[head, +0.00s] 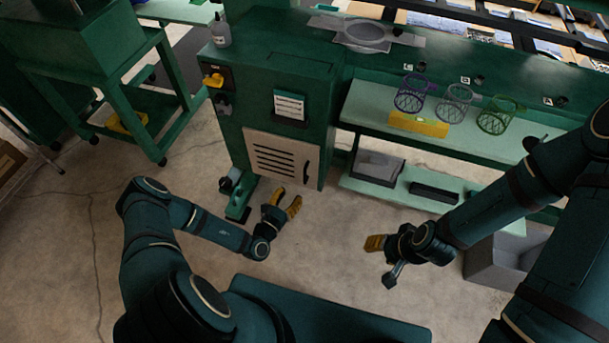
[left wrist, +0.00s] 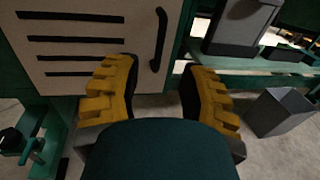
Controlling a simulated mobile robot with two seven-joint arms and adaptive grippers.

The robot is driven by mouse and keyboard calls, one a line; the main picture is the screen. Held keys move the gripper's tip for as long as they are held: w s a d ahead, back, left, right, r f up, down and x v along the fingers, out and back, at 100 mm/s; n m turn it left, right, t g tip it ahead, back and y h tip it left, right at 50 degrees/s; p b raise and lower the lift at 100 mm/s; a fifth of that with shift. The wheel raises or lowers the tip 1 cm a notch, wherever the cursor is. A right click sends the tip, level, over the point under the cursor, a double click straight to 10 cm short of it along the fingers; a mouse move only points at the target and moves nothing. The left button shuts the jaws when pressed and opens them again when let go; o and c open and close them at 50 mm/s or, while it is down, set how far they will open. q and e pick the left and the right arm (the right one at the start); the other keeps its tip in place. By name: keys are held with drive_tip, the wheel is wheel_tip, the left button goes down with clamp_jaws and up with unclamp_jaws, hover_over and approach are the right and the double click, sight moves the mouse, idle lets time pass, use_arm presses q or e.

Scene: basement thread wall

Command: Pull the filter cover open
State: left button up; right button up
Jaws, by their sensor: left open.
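The filter cover (head: 265,157) is a pale panel with dark slots, low on the front of the green cabinet, and looks closed. A dark vertical handle (head: 306,172) sits at its right side. In the left wrist view the cover (left wrist: 60,65) fills the upper left and the handle (left wrist: 159,40) stands ahead, between and beyond the fingertips. My left gripper (head: 289,203) is open and empty, just below and in front of the cover, apart from the handle. My right gripper (head: 383,256) is off to the right, away from the cabinet; its jaw state is unclear.
Right of the cabinet, a bench (head: 370,112) holds wire baskets (head: 410,93) and a yellow block (head: 418,124). Grey bins stand below it, one (head: 490,265) on the floor. A green pedal-like foot (head: 240,205) juts out left of the cover. The floor in front is clear.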

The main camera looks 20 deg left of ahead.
sight(305, 182)
use_arm(q)
drive_tip(key=b+x, duration=0.1)
drive_tip(key=x, duration=0.8)
drive_tip(key=shift+w+d, duration=0.15)
drive_tip(key=shift+w, duration=0.2)
clamp_jaws()
